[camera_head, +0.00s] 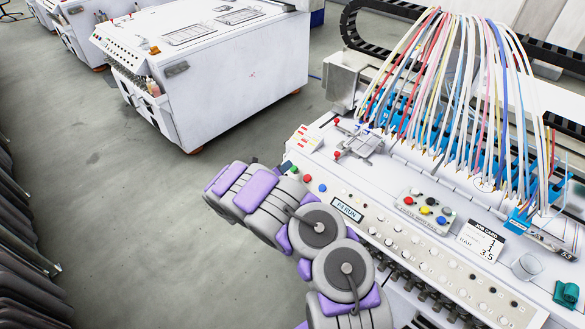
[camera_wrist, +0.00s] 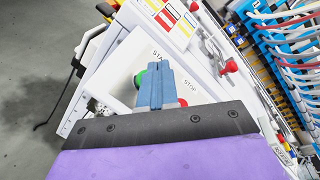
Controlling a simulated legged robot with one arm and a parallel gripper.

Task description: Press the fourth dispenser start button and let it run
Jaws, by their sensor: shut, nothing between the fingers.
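The green start button (camera_wrist: 140,79) shows in the wrist view beside the partly covered label "STA". My gripper (camera_wrist: 158,66) is shut and empty, its blue-grey fingers together. They reach over the panel and cover the right part of the green button; I cannot tell whether the tips touch it. A red stop button (camera_wrist: 183,102) sits lower right by the label "STOP". In the head view a small display (camera_head: 346,209) on the dispenser panel (camera_head: 420,258) reads "P4 RUN". My wrist hides part of the panel's left end there.
A box with coloured buttons (camera_head: 426,209) and a job card (camera_head: 480,241) lie on the machine top. Many coloured tubes (camera_head: 470,75) arch above blue nozzle blocks. Red-knobbed levers (camera_head: 340,154) stand near the left end. Open grey floor (camera_head: 110,190) lies to the left.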

